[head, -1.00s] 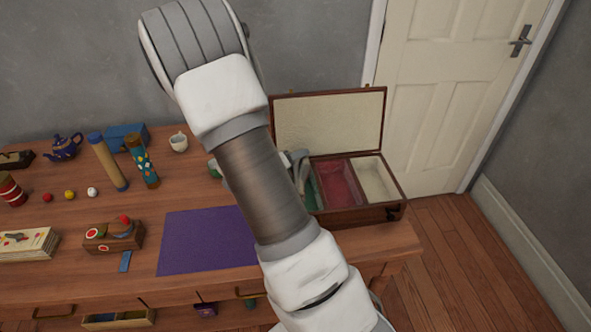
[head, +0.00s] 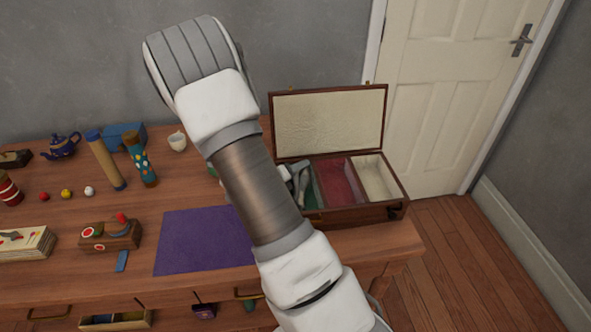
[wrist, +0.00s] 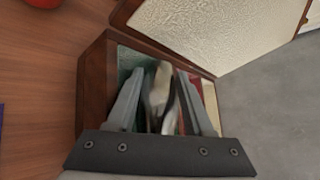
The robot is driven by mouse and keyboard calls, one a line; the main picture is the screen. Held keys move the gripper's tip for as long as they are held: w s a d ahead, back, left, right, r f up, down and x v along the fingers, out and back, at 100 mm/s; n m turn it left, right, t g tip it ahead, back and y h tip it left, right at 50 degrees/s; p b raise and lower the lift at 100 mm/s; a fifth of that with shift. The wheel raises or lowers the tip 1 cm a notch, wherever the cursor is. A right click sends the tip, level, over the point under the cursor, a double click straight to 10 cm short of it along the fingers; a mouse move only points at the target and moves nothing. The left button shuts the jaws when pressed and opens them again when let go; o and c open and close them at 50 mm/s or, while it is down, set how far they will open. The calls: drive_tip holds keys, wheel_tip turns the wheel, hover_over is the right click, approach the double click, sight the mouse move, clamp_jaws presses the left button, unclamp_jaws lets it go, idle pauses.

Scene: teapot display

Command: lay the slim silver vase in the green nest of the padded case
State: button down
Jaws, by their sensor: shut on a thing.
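The padded case (head: 398,196) stands open at the right end of the table. Its green nest (head: 318,192) is the left compartment, partly hidden by my arm and fingers; its green lining also shows in the wrist view (wrist: 133,60). My gripper (head: 297,178) is at the green nest, low within the case. In the wrist view my gripper (wrist: 161,78) is shut on a pale, silvery thing, the slim silver vase (wrist: 160,92), blurred between the two grey fingers. The vase's lower end is hidden, so I cannot tell whether it touches the lining.
Red (head: 340,180) and cream (head: 374,180) compartments lie right of the nest. The raised lid (head: 330,120) stands behind. A purple mat (head: 200,240) lies clear to the left. A white cup (head: 178,142) and a patterned tube (head: 141,165) stand further left.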

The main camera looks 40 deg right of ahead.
drive_tip(key=c, duration=0.6)
unclamp_jaws()
drive_tip(key=shift+a+f, duration=0.1)
drive_tip(key=shift+f, duration=0.15)
drive_tip(key=shift+o, duration=0.2)
drive_tip(key=shift+r+p, duration=0.5)
drive_tip(key=shift+r, duration=0.05)
drive_tip(key=p+v, duration=0.2)
drive_tip(key=v, duration=1)
drive_tip(key=s+a+r+m+g+y, duration=0.1)
drive_tip(key=s+r+m+g+y, duration=0.3)
drive_tip(key=s+r+m, duration=1.15)
drive_tip(key=a+r+m+t+y, duration=0.2)
drive_tip(key=a+m+y, duration=0.2)
drive_tip(key=a+m, duration=0.2)
drive_tip(key=s+a+r+m+t+y, duration=0.1)
drive_tip(key=a+r+m+t+y, duration=0.1)
drive_tip(key=a+m, duration=0.5)
drive_tip(key=r+m+y, duration=0.1)
drive_tip(key=m, duration=0.3)
drive_tip(key=shift+s+r+y, duration=0.2)
drive_tip(key=shift+s+y, duration=0.05)
drive_tip(key=shift+y, duration=0.15)
drive_tip(key=shift+m, duration=0.25)
